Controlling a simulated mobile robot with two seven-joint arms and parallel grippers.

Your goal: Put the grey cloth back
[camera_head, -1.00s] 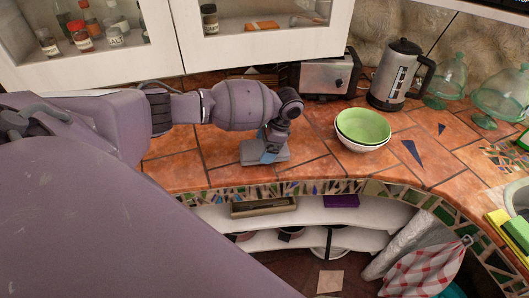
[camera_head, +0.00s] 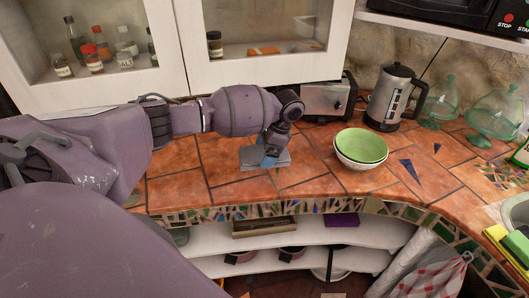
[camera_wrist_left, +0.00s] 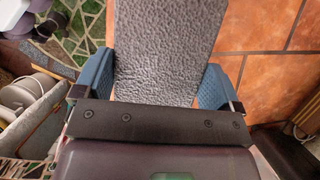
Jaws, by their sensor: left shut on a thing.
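The grey cloth (camera_head: 250,159) is a flat, textured grey piece that shows at the counter, left of the green and white bowls. My left gripper (camera_head: 270,157) points down and is shut on it. In the left wrist view the cloth (camera_wrist_left: 165,45) lies between the two blue fingers of the left gripper (camera_wrist_left: 155,80) and extends away from them over the terracotta tiles. I cannot tell whether the cloth touches the counter. My right gripper is not in view.
Stacked bowls (camera_head: 361,145) stand right of the cloth. Behind are a toaster (camera_head: 327,97), a kettle (camera_head: 393,95) and green glass domes (camera_head: 492,113). Tiles between cloth and bowls are clear. Below the counter's front edge are shelves with a wooden tray (camera_head: 264,227). Cabinets hang above.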

